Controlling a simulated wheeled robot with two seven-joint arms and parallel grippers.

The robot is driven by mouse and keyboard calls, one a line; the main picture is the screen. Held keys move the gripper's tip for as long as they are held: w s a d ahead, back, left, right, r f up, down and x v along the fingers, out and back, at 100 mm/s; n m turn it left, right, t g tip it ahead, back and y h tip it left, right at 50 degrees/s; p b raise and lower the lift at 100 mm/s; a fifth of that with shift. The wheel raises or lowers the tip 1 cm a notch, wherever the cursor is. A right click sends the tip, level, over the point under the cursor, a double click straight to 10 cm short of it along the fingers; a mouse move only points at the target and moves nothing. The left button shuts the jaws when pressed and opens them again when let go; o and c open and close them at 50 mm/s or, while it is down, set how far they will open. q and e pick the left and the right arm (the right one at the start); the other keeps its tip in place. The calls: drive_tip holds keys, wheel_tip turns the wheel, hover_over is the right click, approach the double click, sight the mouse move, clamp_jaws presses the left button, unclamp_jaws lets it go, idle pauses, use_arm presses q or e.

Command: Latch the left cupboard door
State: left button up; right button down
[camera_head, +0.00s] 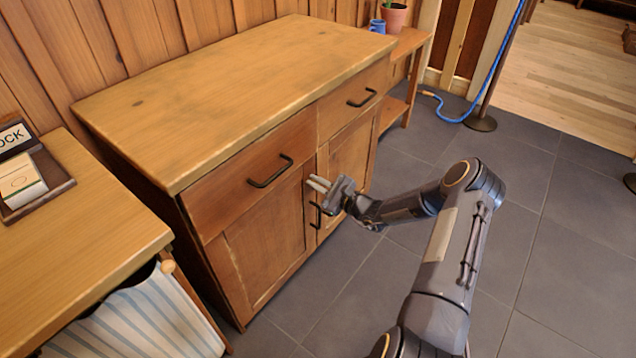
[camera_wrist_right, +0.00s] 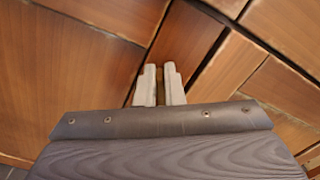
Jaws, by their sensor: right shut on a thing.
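The left cupboard door (camera_head: 264,243) is a brown wooden panel under the left drawer. It looks flush with the cupboard front. A black bar handle (camera_head: 315,213) stands upright near its right edge. My right gripper (camera_head: 318,184) is at the upper right corner of this door, near the seam with the right door (camera_head: 349,160). Its pale fingers also show in the right wrist view (camera_wrist_right: 161,80), close together and pointing at the wooden front. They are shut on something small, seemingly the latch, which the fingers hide. My left gripper is not in view.
Two drawers with black handles (camera_head: 270,171) (camera_head: 362,98) sit above the doors. A table with a sign holder (camera_head: 36,190) stands at the lower left, with striped cloth (camera_head: 150,318) below. The grey tiled floor (camera_head: 540,260) at right is free.

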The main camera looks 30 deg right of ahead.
drive_tip(key=n+b, duration=0.1)
drive_tip(key=n, duration=0.2)
drive_tip(key=f+n+b, duration=0.1)
drive_tip(key=n, duration=0.2)
drive_tip(key=a+n+b, duration=0.1)
drive_tip(key=n, duration=0.2)
drive_tip(key=shift+s+f, duration=0.15)
drive_tip(key=shift+f, duration=0.05)
drive_tip(key=shift+f+n+b, duration=0.15)
drive_tip(key=shift+n+b, duration=0.8)
drive_tip(key=shift+n, duration=0.45)
drive_tip(key=c, duration=1.5)
unclamp_jaws()
drive_tip(key=shift+c, duration=0.2)
